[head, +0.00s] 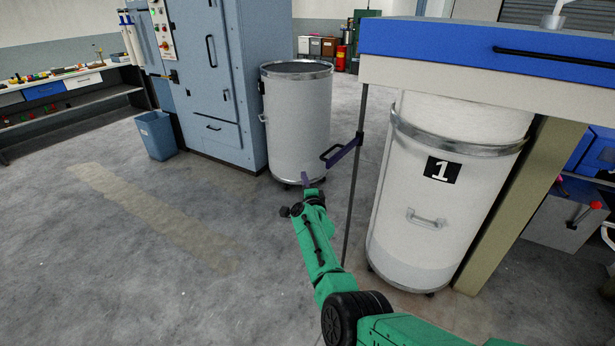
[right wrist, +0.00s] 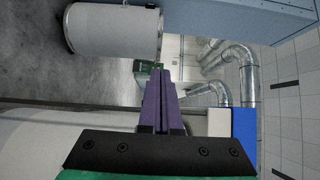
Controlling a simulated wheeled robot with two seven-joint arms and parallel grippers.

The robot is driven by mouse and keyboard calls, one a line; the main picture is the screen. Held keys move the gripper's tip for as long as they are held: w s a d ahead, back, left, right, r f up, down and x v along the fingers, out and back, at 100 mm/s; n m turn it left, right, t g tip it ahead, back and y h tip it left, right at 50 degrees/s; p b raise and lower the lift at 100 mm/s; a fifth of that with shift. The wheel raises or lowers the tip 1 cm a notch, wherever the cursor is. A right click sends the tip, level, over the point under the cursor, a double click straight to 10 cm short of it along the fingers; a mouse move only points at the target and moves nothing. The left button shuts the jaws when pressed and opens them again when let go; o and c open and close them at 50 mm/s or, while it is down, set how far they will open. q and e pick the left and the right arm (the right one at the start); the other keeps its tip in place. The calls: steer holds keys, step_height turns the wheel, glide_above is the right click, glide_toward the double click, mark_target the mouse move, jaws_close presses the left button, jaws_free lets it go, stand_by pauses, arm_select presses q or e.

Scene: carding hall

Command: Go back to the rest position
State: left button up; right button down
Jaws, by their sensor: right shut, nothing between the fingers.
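My right arm reaches up from the bottom right of the head view, its green links over the grey floor. My left gripper and left arm are not in view.
A white can marked 1 (head: 412,225) stands right of my arm under a blue-edged machine top (head: 470,62). A grey can (head: 298,120), blue cabinet (head: 215,85) and blue bin (head: 156,135) are farther back. Floor at left is clear.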

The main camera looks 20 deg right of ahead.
steer(key=s+a+f+n+g+y+b, duration=0.15)
steer(key=s+f+n, duration=0.25)
steer(key=s+f, duration=0.55)
steer(key=s+a+f+n+g+y, duration=0.1)
steer(key=s+f+n+g, duration=0.25)
steer(key=f, duration=1.05)
steer(key=s+a+f+n+g+y+b, duration=0.1)
steer(key=s+f+n+g+y, duration=0.1)
steer(key=s+f+n, duration=0.65)
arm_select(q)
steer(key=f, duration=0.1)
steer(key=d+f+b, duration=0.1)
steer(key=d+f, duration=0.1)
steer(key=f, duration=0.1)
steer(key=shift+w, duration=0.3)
arm_select(e)
steer(key=s+f+n+g, duration=0.2)
steer(key=s+f, duration=0.5)
steer(key=s, duration=0.6)
steer(key=s+f+n+g, duration=0.3)
steer(key=s+f, duration=0.4)
steer(key=s, duration=0.6)
steer(key=s+f+n+g, duration=0.2)
steer(key=s+f+g, duration=0.2)
steer(key=s, duration=0.9)
step_height(320, 180, down, 3)
steer(key=shift+s+r+g, duration=0.1)
steer(key=shift+s+g, duration=0.2)
steer(key=shift+s, duration=0.1)
